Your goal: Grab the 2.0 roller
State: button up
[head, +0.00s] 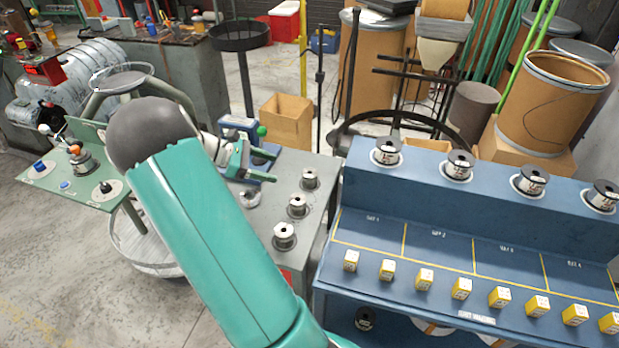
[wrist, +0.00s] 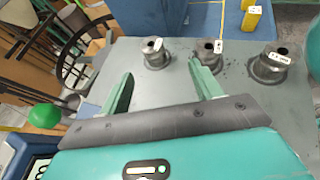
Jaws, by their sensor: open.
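Three metal rollers stand upright in a row on the grey table (head: 322,205): a far one (head: 310,179), a middle one (head: 297,206) and a near one (head: 284,236). In the wrist view they run left (wrist: 155,53), middle (wrist: 208,51) and right (wrist: 272,67). Small white tags show on them, but I cannot read the sizes, so I cannot tell which is the 2.0 roller. My gripper (head: 252,163) is open and empty, left of the row. In the wrist view its fingers (wrist: 162,86) point at the left roller, which stands beyond the tips, apart from them.
A blue bench (head: 440,235) with wire spools and several yellow-and-white blocks stands right of the table. A blue device with a green knob (head: 262,131) stands close behind my gripper. Another round metal piece (head: 249,197) is partly hidden by my arm. A green side table (head: 95,185) is at left.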

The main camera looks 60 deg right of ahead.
aim_at(307, 173)
jog(key=shift+s+d+f+g, duration=0.2)
jog(key=shift+d+f, duration=0.05)
jog(key=shift+d, duration=0.2)
jog(key=shift+s+d+f+g, duration=0.15)
jog(key=shift+d+f+g, duration=0.1)
jog(key=shift+d, duration=0.2)
jog(key=x, duration=0.7)
jog(key=shift+s+d, duration=0.1)
jog(key=shift+w+d+x, duration=0.15)
jog(key=shift+x, duration=1.4)
jog(key=shift+w+d+x, duration=0.1)
jog(key=shift+d+x, duration=0.05)
jog(key=shift+x, duration=1.4)
jog(key=shift+f, duration=0.2)
jog(key=c, duration=1.2)
jog(key=shift+w, duration=0.1)
jog(key=shift+c, duration=0.7)
jog(key=shift+r, duration=0.15)
